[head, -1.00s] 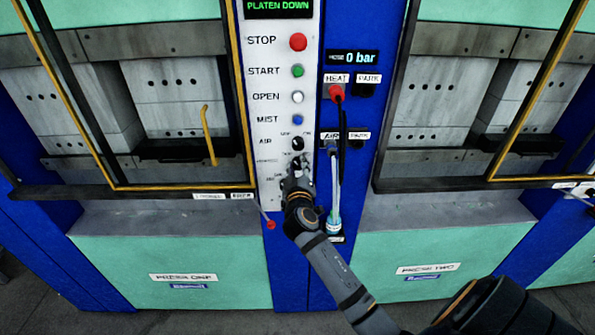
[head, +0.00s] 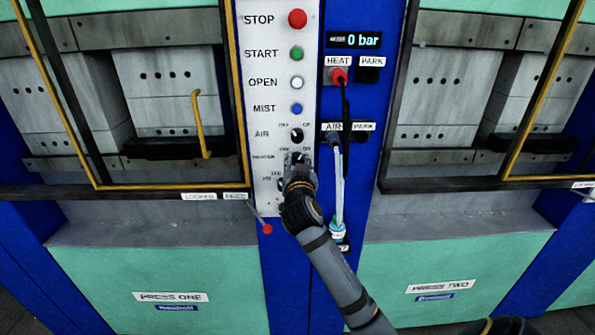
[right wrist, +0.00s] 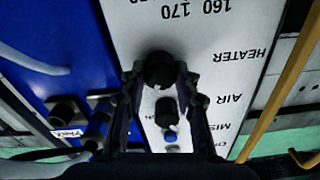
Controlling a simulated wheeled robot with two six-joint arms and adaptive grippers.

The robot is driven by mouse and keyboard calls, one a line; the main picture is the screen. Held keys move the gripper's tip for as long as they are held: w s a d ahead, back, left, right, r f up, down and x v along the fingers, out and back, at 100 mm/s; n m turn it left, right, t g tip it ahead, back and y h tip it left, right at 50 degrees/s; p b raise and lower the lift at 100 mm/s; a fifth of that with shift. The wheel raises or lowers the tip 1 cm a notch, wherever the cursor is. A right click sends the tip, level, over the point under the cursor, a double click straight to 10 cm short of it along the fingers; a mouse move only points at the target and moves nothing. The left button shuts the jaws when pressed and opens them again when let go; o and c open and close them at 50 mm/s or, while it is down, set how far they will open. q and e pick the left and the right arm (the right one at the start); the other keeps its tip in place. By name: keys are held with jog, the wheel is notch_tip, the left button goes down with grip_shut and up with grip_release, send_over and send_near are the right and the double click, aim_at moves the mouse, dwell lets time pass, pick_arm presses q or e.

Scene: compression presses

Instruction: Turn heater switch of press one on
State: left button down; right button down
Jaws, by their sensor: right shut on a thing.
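The white control panel (head: 255,100) of press one carries the black heater switch (head: 299,158), just below the black air switch (head: 296,135). My right gripper (head: 299,167) reaches up to the heater switch from below and partly covers it. In the right wrist view, upside down, my two fingers stand on either side of the heater switch (right wrist: 159,70) and are shut on it. The air switch (right wrist: 166,110) shows beyond it, between the fingers. The exact pointer angle of the heater switch is hard to read. My left gripper is not in view.
The stop button (head: 297,18), start button (head: 297,53), and mist button (head: 297,108) sit above. To the right are the heat plug (head: 338,75) and a hanging hose (head: 338,185). A red-tipped lever (head: 267,229) stands low beside my arm.

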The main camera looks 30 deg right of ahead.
jog(key=shift+m+b, duration=0.5)
jog(key=shift+m, duration=0.2)
jog(key=c, duration=1)
grip_release()
jog(key=v, duration=0.7)
jog(key=shift+s+a, duration=0.1)
jog(key=shift+s, duration=0.15)
